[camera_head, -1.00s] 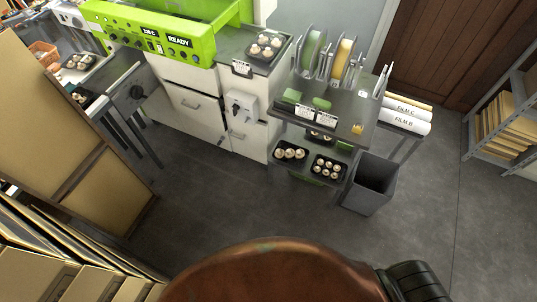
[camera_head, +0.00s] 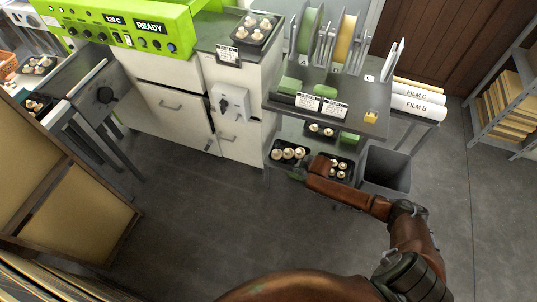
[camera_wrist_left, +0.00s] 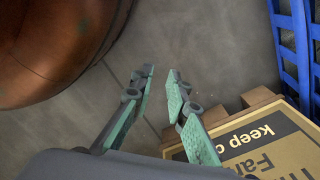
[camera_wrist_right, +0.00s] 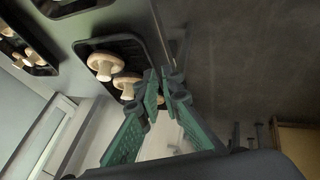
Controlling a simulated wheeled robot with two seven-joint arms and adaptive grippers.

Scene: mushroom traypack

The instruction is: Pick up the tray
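Two black trays of white mushrooms rest on the lower shelf of the grey stand: a left tray (camera_head: 273,159) and a right tray (camera_head: 350,176). My right forearm covers part of the right tray. In the right wrist view, my right gripper (camera_wrist_right: 160,76) is open and empty, its fingertips close to the edge of a black mushroom tray (camera_wrist_right: 84,46). This looks like the left tray, though I cannot be sure. Its mushrooms show just past the fingers. My left gripper (camera_wrist_left: 160,74) is open and empty, away from the trays, above the floor and near a cardboard box (camera_wrist_left: 262,138).
Another tray (camera_head: 236,38) sits on the counter beside the green machine (camera_head: 115,22). A smaller tray (camera_head: 309,131) stands higher under the stand's top (camera_head: 350,118). A grey bin (camera_head: 387,168) is right of the shelf. The floor in front is clear. A blue crate (camera_wrist_left: 303,45) is near my left gripper.

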